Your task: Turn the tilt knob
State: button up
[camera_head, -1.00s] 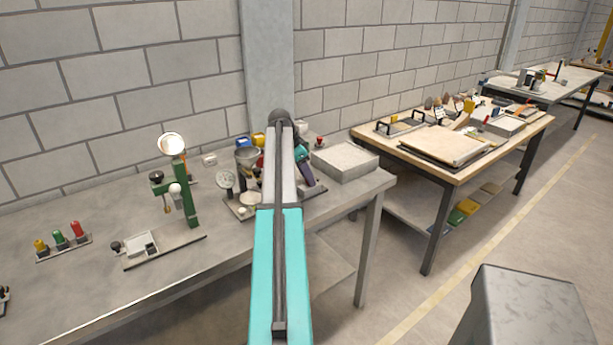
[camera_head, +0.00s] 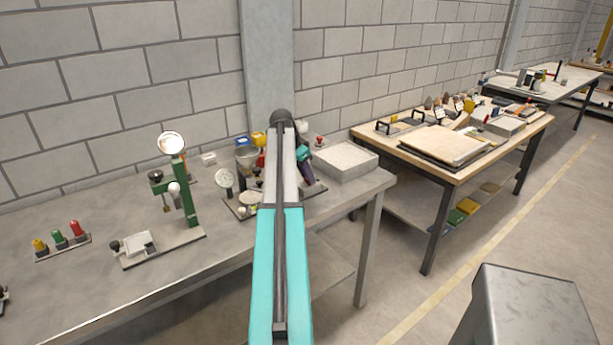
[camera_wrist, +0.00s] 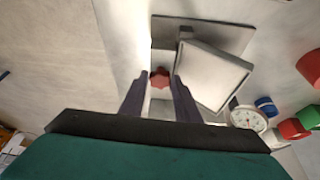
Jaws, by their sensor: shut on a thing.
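The red, lobed tilt knob (camera_wrist: 160,78) is between my fingertips in the wrist view. My gripper (camera_wrist: 161,77) is shut on it from both sides. A pale, flat tray (camera_wrist: 213,76) stands just right of the knob, at an angle to the grey base plate (camera_wrist: 222,30). In the head view, the dark fingers of my gripper (camera_head: 307,175) show just right of my arm, low over the grey bench. I cannot make out the held knob there, and my arm hides part of the area.
A dial (camera_wrist: 249,119) and red, green and blue pieces lie right in the wrist view. A green stand (camera_head: 188,195) is left.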

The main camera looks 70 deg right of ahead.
jog(key=o, duration=1)
jog(key=shift+o, duration=0.2)
jog(key=shift+r, duration=0.2)
jog(key=b+v, duration=0.3)
jog(key=v, duration=1)
jog(key=shift+w+r, duration=0.15)
jog(key=shift+r, duration=0.05)
jog(key=shift+a, duration=0.1)
